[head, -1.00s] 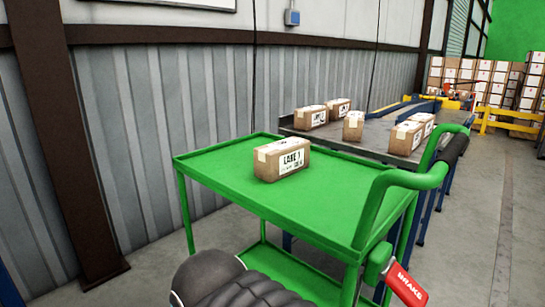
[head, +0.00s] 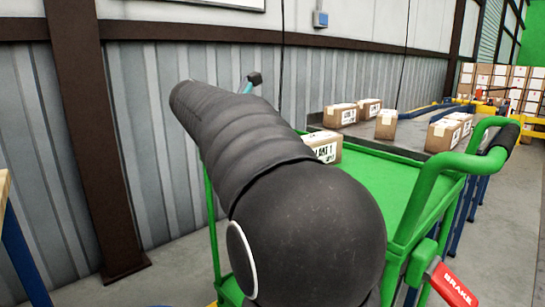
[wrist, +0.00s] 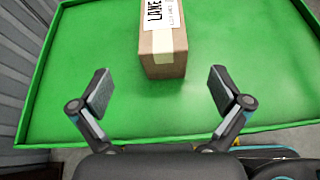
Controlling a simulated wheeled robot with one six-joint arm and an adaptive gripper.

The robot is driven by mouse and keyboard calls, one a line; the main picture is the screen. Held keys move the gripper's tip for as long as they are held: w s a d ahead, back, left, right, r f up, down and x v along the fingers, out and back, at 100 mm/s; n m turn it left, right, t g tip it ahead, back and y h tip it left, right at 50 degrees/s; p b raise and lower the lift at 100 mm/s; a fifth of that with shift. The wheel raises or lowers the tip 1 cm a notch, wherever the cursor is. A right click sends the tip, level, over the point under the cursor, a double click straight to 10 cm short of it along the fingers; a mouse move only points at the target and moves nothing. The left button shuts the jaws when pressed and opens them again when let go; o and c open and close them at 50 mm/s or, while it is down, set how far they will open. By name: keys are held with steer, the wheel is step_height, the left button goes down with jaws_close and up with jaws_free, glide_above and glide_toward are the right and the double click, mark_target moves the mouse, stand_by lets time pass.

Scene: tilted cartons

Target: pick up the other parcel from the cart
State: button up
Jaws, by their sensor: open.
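The parcel, a brown carton with a white label reading LANE and pale tape, lies on the green cart's top tray. In the head view the parcel (head: 324,147) is partly hidden behind my arm. In the wrist view the parcel (wrist: 163,45) is at the top centre, its far end cut off by the frame. My gripper (wrist: 160,90) is open and empty above the tray, its two fingers spread wider than the parcel, whose near end lies just beyond them. The cart (head: 385,180) has a raised tray rim, which shows in the wrist view (wrist: 45,90).
A conveyor table (head: 410,150) behind the cart carries several similar cartons (head: 387,124). The cart's green handle (head: 470,163) and red brake tag (head: 455,285) are at the right. A corrugated wall (head: 165,170) stands at the left. The tray around the parcel is bare.

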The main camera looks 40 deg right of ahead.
glide_toward(313, 138)
steer(key=shift+n, duration=0.3)
steer(key=d, duration=0.1)
steer(key=w+d+f, duration=0.1)
steer(key=d+f, duration=0.1)
steer(key=shift+w+d+f+b, duration=0.15)
steer(key=shift+d+f+b, duration=0.1)
steer(key=shift+d+b, duration=0.15)
steer(key=shift+s+r+b+x, duration=0.1)
steer(key=shift+s+x, duration=0.05)
steer(key=shift+x, duration=0.75)
steer(key=shift+s+r+b+x, duration=0.1)
steer(key=shift+b+x, duration=0.05)
steer(key=shift+x, duration=0.8)
steer(key=shift+s+r+b+x, duration=0.1)
steer(key=shift+s+x, duration=0.05)
steer(key=shift+x, duration=0.75)
steer(key=shift+d, duration=0.1)
steer(key=c, duration=1.5)
